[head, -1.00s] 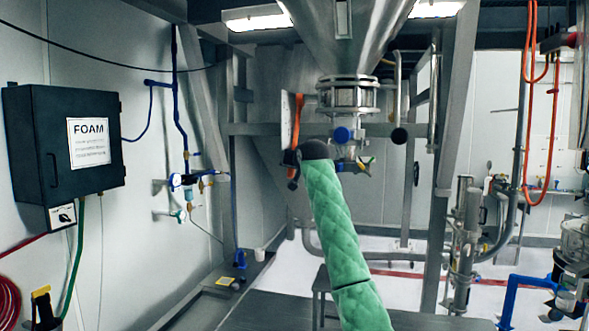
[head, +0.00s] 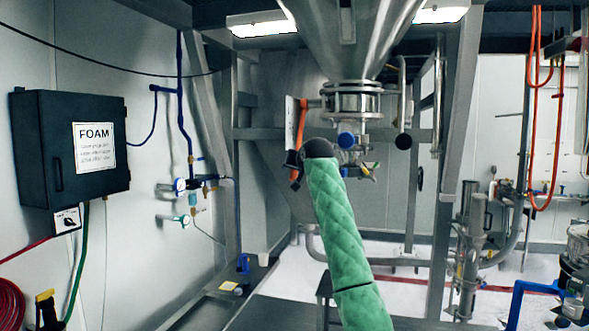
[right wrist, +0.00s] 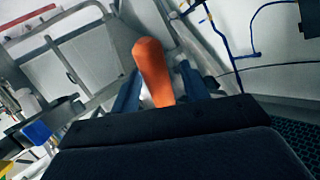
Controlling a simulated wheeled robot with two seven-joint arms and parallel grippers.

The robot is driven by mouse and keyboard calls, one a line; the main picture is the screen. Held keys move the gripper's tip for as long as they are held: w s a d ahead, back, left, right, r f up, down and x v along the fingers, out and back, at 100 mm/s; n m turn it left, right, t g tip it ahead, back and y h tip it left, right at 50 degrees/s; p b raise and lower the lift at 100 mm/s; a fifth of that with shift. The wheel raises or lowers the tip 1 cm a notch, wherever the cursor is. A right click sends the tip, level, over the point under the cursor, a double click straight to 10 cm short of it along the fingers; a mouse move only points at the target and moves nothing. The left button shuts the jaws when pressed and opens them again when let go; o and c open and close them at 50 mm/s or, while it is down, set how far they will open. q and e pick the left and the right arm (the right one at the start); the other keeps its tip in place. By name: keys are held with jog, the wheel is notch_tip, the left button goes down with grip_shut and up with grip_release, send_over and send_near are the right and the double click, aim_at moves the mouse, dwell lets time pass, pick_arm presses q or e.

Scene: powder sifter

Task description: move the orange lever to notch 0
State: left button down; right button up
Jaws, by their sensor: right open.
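The orange lever (head: 302,122) hangs nearly upright beside a pale upright plate, left of the valve under the steel hopper. Its lower part is partly hidden behind my right gripper (head: 292,162), which is at the lever's lower end. In the right wrist view the orange lever (right wrist: 152,72) stands between the two blue fingers of my right gripper (right wrist: 160,78). The fingers are apart, one on each side of the lever, with a gap visible on the right side. I cannot make out notch marks. My left gripper is not in view.
The steel hopper (head: 355,30) and its flanged outlet (head: 352,100) are just right of the lever. A blue knob (head: 346,140) sits close to my right wrist. A black FOAM box (head: 70,150) hangs on the left wall. A steel frame post (head: 447,150) stands to the right.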

jog(key=shift+s+d, duration=0.1)
jog(key=shift+s, duration=0.15)
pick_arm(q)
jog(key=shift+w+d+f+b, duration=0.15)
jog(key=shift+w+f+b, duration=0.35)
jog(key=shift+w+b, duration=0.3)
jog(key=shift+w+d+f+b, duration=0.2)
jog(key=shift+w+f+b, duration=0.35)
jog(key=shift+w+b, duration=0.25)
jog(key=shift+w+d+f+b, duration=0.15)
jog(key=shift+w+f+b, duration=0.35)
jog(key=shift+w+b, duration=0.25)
pick_arm(e)
jog(key=v, duration=0.7)
jog(key=shift+r, duration=0.15)
